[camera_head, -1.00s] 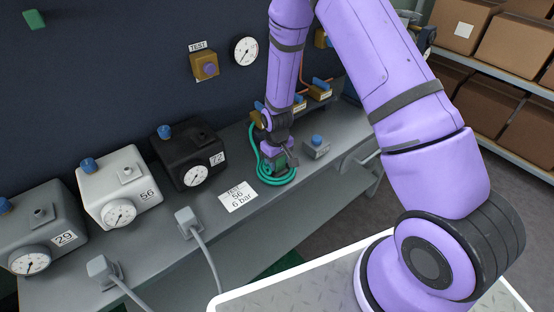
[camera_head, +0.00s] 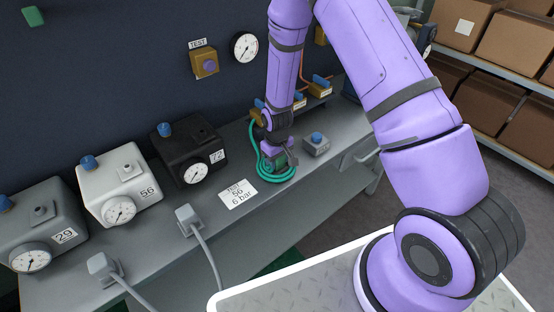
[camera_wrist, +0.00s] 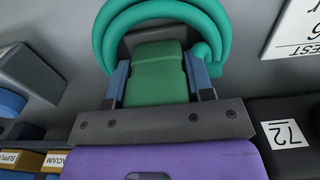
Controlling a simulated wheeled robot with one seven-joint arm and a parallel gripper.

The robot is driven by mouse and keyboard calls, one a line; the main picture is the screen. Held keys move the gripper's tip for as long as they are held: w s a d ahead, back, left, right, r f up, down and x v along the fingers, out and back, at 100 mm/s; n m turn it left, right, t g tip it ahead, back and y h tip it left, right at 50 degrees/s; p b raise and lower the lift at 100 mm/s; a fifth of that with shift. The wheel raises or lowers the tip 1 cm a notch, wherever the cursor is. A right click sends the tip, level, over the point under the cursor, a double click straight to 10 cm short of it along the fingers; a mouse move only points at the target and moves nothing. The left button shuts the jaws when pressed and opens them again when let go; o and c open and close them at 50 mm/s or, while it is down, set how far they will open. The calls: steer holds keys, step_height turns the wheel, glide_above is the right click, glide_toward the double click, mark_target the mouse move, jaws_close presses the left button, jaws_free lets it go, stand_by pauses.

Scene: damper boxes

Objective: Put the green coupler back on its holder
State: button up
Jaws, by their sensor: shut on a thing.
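The green coupler (camera_wrist: 158,75) is a green block between the two fingers of my gripper (camera_wrist: 157,80) in the wrist view. The fingers press on its two sides. In the head view my gripper (camera_head: 279,160) is low over the bench, at the coiled green hose (camera_head: 277,176). The hose (camera_wrist: 215,30) loops around the far end of the coupler in the wrist view. The head view mostly hides the coupler behind my gripper. I cannot tell which part is the holder; a small grey block with a blue knob (camera_head: 316,145) stands just right of my gripper.
A paper reading "TEST 56 6 bar" (camera_head: 238,194) lies left of the hose. Boxes with gauges, the black 72 (camera_head: 188,150), white 56 (camera_head: 120,185) and grey 29 (camera_head: 42,228), line the bench back. Two grey plugs with hoses (camera_head: 188,220) are near the front edge. Brass valves stand behind my gripper.

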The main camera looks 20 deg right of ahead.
steer(key=shift+f, duration=0.15)
stand_by(0.3)
steer(key=o, duration=1.1)
